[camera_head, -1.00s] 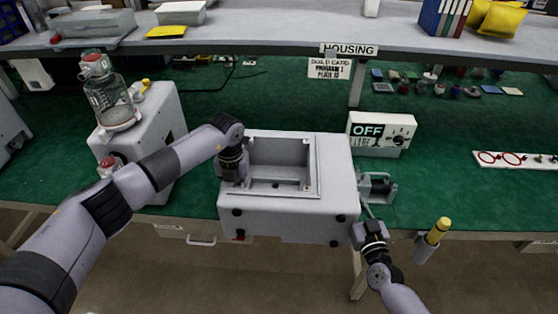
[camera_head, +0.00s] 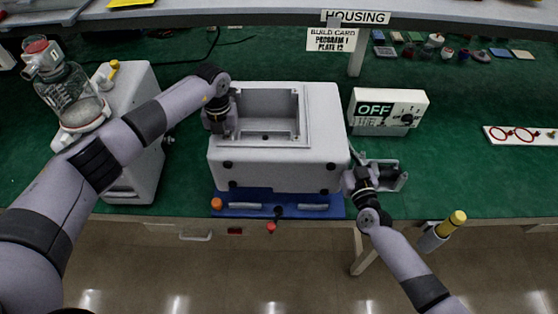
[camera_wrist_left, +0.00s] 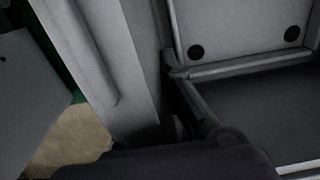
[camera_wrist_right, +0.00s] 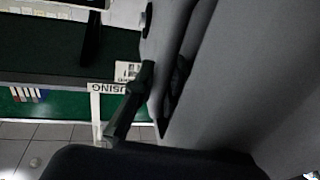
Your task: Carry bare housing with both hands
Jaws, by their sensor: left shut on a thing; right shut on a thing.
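The bare housing (camera_head: 270,165) is a light grey box with an open rectangular cavity on top and small dark feet or knobs on its front. It is in the middle of the head view, above a blue plate at the bench's front edge; I cannot tell whether it touches the plate. My left gripper (camera_head: 222,122) is shut on its left wall, and the wall (camera_wrist_left: 110,70) fills much of the left wrist view. My right gripper (camera_head: 352,165) is shut at its right side, close against the grey wall (camera_wrist_right: 240,80) in the right wrist view. The fingertips are partly hidden.
The blue plate (camera_head: 240,198) has red and orange knobs. A grey pump unit with a glass jar (camera_head: 75,95) stands left. An OFF box (camera_head: 385,112) and a grey bracket (camera_head: 388,178) are right. A yellow-topped tool (camera_head: 447,225) sits at the front edge. The HOUSING shelf (camera_head: 440,24) runs behind.

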